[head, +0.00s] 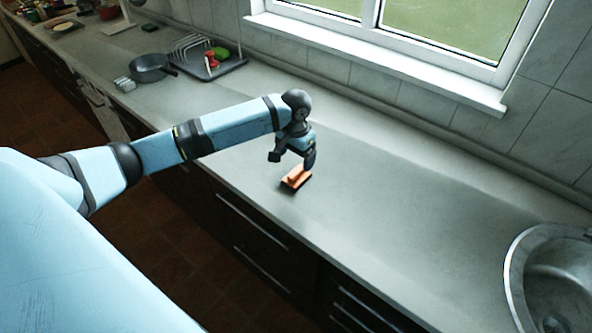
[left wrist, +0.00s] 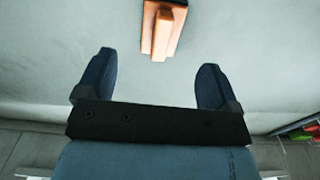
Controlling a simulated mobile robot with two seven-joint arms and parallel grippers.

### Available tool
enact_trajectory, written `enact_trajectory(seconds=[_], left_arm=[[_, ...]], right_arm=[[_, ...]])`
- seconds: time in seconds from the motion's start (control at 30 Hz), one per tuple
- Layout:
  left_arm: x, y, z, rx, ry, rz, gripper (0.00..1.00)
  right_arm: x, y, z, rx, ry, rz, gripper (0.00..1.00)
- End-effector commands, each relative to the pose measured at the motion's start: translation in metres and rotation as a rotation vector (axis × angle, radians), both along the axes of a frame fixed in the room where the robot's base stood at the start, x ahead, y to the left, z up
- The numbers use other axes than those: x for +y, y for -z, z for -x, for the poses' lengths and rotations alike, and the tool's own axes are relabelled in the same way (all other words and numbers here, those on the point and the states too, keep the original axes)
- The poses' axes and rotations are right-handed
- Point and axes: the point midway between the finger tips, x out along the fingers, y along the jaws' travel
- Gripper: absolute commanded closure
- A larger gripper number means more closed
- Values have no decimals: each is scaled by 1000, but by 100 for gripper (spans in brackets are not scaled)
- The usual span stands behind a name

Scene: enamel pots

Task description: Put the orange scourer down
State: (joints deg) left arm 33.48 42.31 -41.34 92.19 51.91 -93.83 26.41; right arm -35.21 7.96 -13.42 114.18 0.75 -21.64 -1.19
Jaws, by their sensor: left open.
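The orange scourer (head: 296,177) lies on the grey countertop (head: 400,220), near its front edge. It also shows at the top of the left wrist view (left wrist: 163,30), ahead of the fingers and touching neither of them. My left gripper (head: 292,160) is just above and behind the scourer in the head view. In the left wrist view (left wrist: 152,80) its two blue fingers are spread wide with nothing between them. My right gripper is not in view.
A sink (head: 515,285) is at the right end. A dish rack (head: 205,62) with red and green items and a dark pan (head: 152,66) stand at the back left. A window (head: 400,35) is above the wall tiles. The counter right of the scourer is clear.

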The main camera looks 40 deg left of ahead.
Motion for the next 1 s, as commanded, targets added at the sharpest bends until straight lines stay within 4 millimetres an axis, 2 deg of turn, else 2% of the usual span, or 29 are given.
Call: enact_trajectory(seconds=[0.13,0.33,0.83,0.93,1.0], left_arm=[[0,-21,-1,-2,0,-1,14],[1,-30,-1,-1,-2,-1,14],[0,-29,0,-2,1,-1,14],[-13,-19,9,-5,30,8,14],[-32,-7,23,-16,70,23,14]], right_arm=[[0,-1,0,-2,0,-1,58],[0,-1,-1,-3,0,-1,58],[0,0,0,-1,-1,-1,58],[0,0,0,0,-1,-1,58],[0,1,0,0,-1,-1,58]])
